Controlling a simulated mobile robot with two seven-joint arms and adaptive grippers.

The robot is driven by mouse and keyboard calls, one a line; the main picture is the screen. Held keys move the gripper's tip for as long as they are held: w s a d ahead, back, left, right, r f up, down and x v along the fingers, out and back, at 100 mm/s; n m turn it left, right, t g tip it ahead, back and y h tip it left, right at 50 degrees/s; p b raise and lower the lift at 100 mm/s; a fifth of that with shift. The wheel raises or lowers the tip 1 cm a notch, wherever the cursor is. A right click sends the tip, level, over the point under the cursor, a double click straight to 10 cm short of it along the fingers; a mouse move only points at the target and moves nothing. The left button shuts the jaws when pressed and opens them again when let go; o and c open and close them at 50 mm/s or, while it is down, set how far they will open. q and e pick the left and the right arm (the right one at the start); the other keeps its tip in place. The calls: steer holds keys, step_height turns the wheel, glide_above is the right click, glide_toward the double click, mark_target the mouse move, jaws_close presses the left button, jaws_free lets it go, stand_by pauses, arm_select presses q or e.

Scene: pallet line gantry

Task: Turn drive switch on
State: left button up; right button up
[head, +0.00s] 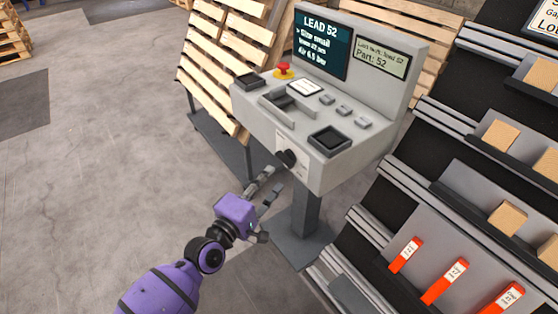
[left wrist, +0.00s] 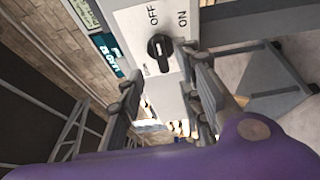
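The drive switch is a black rotary knob (head: 286,158) on the front face of the grey console (head: 312,172). In the left wrist view the knob (left wrist: 159,48) sits on a white plate marked OFF and ON, and its grip bar appears to line up with OFF. My left gripper (head: 267,182) is open and empty, with its two fingers pointing at the console just below and left of the knob. In the left wrist view the fingers lie on either side of the knob, apart from it. My right gripper is not in view.
A rack with boxes (head: 501,135) and orange-red tagged items (head: 405,254) stands close on the right. Wooden pallets (head: 222,65) lean behind.

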mark_target(282, 162)
arm_select(q)
steer(key=x, duration=0.5)
steer(key=shift+w+d+f, duration=0.1)
steer(key=shift+w+f, duration=0.05)
steer(key=shift+w, duration=0.15)
steer(key=shift+w+d, duration=0.3)
steer(key=shift+w, duration=0.3)
jaws_close()
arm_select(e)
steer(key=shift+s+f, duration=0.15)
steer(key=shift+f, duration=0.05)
